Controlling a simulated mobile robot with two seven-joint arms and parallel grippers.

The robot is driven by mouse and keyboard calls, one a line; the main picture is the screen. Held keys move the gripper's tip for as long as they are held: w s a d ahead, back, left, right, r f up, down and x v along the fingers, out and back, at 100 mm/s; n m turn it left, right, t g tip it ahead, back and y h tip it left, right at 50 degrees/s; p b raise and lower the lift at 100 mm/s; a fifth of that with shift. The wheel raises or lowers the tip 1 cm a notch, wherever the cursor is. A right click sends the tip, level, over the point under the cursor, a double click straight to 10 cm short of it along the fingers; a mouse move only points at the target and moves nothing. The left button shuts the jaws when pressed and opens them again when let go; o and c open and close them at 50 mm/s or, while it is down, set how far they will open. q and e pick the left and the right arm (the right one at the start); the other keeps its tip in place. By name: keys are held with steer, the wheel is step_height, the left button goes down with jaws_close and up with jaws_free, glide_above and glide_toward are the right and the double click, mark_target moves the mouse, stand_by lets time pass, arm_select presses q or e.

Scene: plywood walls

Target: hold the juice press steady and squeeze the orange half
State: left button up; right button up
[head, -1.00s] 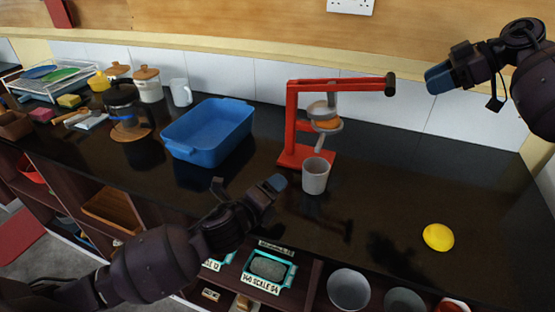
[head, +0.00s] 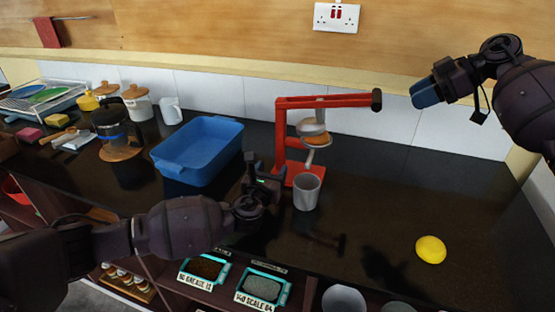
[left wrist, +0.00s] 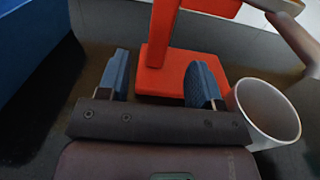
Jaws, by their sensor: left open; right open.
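The red juice press (head: 282,140) stands on the dark counter, its lever roughly level with a dark grip (head: 376,100) at the right end. An orange half (head: 316,139) sits in its cup below the presser. A grey cup (head: 307,192) stands in front of the press base. My left gripper (head: 264,178) is open at the left front of the base. In the left wrist view its blue fingertips (left wrist: 158,82) are apart, with the red base (left wrist: 170,75) just beyond them and the cup (left wrist: 266,112) close to the right finger. My right gripper (head: 424,96) is open, right of the lever grip and apart from it.
A blue tub (head: 196,152) stands left of the press, close to my left arm. A yellow rounded piece (head: 430,250) lies at the right front. A coffee pot (head: 115,128) and jars stand further left. The counter right of the press is mostly clear.

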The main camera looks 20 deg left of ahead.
mark_target(279, 156)
arm_select(q)
steer(key=w, duration=0.8)
steer(key=shift+w, duration=0.2)
jaws_close()
arm_select(e)
steer(key=shift+o, duration=0.3)
